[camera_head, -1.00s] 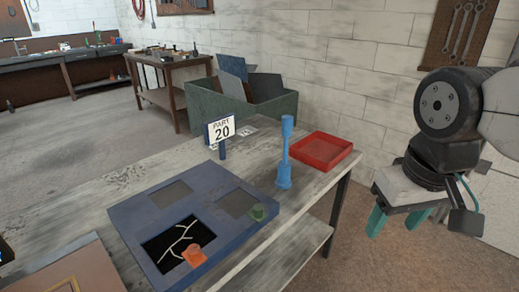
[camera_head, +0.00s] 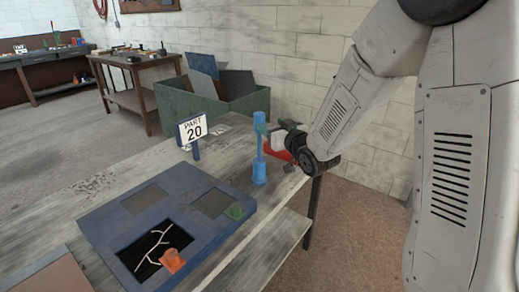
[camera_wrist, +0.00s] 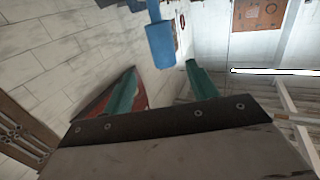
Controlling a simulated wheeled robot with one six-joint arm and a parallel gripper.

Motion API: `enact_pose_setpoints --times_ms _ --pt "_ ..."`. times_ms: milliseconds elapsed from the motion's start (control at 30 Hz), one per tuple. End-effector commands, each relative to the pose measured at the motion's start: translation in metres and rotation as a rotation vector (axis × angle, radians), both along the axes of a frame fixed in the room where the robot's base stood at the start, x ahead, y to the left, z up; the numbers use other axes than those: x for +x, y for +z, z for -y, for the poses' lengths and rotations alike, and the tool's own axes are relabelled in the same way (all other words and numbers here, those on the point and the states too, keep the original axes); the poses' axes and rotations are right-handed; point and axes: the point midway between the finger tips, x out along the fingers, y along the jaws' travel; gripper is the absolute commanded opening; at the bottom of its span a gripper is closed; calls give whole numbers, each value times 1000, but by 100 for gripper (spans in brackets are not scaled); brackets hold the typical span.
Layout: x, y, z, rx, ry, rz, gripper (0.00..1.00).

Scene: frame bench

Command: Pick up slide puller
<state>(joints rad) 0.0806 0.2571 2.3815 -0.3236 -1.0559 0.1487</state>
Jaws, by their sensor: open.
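The slide puller appears to be the blue upright tool (camera_head: 259,150) standing on the bench, with a wider base, a thin shaft and a thicker top. In the wrist view its blue thick end (camera_wrist: 162,45) shows beyond the fingertips, between the lines of the two fingers. My gripper (camera_head: 264,130) is at the height of the tool's upper part, on its right side, partly hidden by my wrist. Its two green fingers, seen in the wrist view (camera_wrist: 160,82), are spread apart with nothing between them. I cannot tell whether a finger touches the tool.
The "PART 20" sign (camera_head: 193,132) stands left of the tool. A green bin (camera_head: 180,108) is behind.

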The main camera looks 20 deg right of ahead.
Motion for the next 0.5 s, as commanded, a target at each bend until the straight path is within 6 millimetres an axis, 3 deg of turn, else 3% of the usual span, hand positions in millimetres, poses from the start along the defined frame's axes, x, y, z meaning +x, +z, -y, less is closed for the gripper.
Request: enact_pose_setpoints --times_ms 500 --pt "55 -3 -18 12 13 32 58"
